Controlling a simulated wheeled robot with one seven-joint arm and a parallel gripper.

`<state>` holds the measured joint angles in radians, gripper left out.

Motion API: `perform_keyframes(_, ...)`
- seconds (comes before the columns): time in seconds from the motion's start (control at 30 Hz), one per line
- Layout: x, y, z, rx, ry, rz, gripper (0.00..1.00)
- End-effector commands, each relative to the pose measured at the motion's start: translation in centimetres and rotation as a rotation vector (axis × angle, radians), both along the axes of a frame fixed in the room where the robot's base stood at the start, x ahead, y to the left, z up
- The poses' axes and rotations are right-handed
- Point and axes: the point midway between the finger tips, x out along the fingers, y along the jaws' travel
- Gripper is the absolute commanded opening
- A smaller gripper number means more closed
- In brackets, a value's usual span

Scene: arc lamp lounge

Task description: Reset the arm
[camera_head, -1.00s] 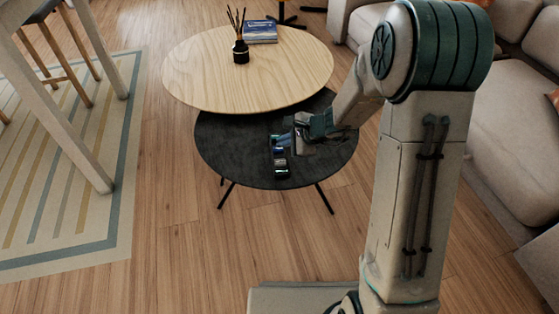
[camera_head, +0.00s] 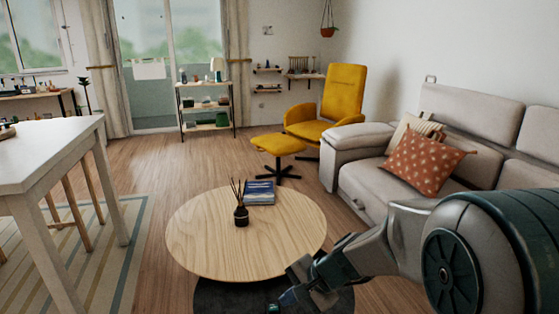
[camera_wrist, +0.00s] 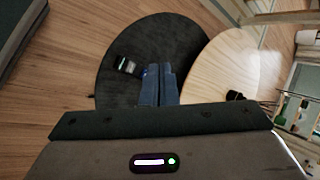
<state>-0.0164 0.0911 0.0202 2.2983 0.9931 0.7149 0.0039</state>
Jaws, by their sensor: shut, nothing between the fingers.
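My gripper (camera_head: 287,298) is at the bottom of the head view, over the low black round table (camera_head: 232,296). In the wrist view its two blue-grey fingers (camera_wrist: 158,84) lie side by side, shut, with nothing held. A small dark object with a pale band (camera_wrist: 127,66) lies on the black table, to the left of the fingers and apart from them in that picture. Part of it shows at the bottom edge of the head view (camera_head: 272,308). My arm reaches in from the lower right.
A higher round wooden table (camera_head: 205,232) overlaps the black one and carries a reed diffuser (camera_head: 241,214) and books (camera_head: 260,192). A grey sofa (camera_head: 365,183) stands right, a white table (camera_head: 45,155) left. Wooden floor is open between the rug and the tables.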

Motion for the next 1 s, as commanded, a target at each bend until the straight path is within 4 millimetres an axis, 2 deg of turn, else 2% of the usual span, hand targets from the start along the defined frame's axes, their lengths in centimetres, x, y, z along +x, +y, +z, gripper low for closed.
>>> perform_keyframes(0.03, -1.0, -0.4, 3.5, -0.033, -0.022, 0.042, 0.00)
perform_keyframes(0.1, -2.4, -1.1, 5.9, -0.082, -0.044, 0.103, 0.00)
perform_keyframes(0.37, -7.4, -4.3, 14.5, -0.286, -0.120, 0.308, 0.00)
perform_keyframes(0.6, -11.5, -8.1, 21.9, -0.501, -0.172, 0.468, 0.00)
perform_keyframes(0.8, -14.0, -11.0, 26.4, -0.664, -0.196, 0.559, 0.00)
perform_keyframes(1.0, -15.1, -12.5, 28.0, -0.742, -0.201, 0.599, 0.00)
